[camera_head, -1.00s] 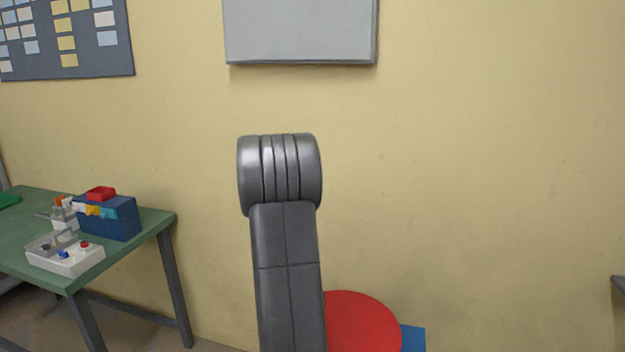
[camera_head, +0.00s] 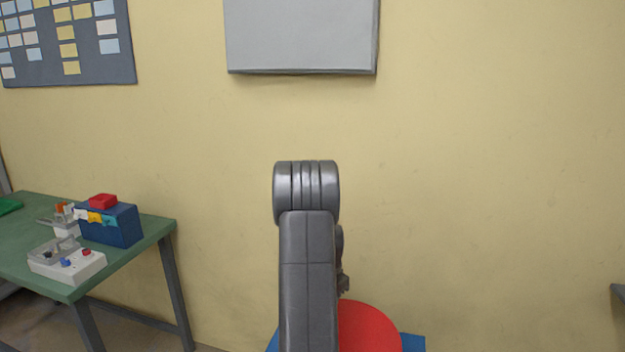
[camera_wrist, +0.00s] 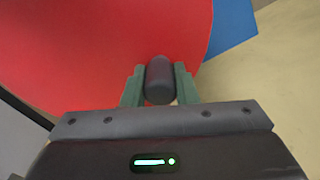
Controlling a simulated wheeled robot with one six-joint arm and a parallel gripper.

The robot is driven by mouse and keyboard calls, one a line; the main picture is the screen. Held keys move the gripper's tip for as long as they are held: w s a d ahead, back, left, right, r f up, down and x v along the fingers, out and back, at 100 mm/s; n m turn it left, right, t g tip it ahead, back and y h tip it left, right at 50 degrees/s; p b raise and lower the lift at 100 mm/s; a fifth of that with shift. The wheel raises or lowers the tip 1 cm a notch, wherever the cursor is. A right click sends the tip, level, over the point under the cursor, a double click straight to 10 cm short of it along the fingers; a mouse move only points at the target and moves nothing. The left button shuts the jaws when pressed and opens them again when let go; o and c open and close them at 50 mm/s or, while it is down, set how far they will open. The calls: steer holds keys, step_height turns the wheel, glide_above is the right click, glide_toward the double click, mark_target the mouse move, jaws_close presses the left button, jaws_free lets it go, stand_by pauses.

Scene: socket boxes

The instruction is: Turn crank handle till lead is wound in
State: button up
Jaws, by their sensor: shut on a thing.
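A large red disc (camera_head: 372,330) shows at the bottom of the head view, partly hidden behind my arm. It fills much of the upper left of the wrist view (camera_wrist: 80,50). A dark rounded crank handle (camera_wrist: 160,82) stands in front of the disc in the wrist view. My gripper (camera_wrist: 160,85) has its green fingers on either side of the handle and is shut on it. The lead cannot be made out in either view. In the head view my arm hides the handle and my gripper.
A blue part (camera_head: 413,342) shows behind the disc's lower right. A green table (camera_head: 150,228) at left bears a blue box (camera_head: 112,228) and a white socket box (camera_head: 66,262). A grey panel (camera_head: 300,35) hangs on the yellow wall above my arm.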

steer(key=shift+w+d, duration=0.25)
steer(key=shift+d, duration=3.35)
steer(key=o, duration=0.9)
steer(key=shift+s+d, duration=0.1)
steer(key=shift+d, duration=0.2)
steer(key=o, duration=1)
steer(key=shift+a, duration=0.1)
steer(key=shift+a+r, duration=0.1)
steer(key=shift+r, duration=0.05)
step_height(320, 180, up, 8)
steer(key=p, duration=0.5)
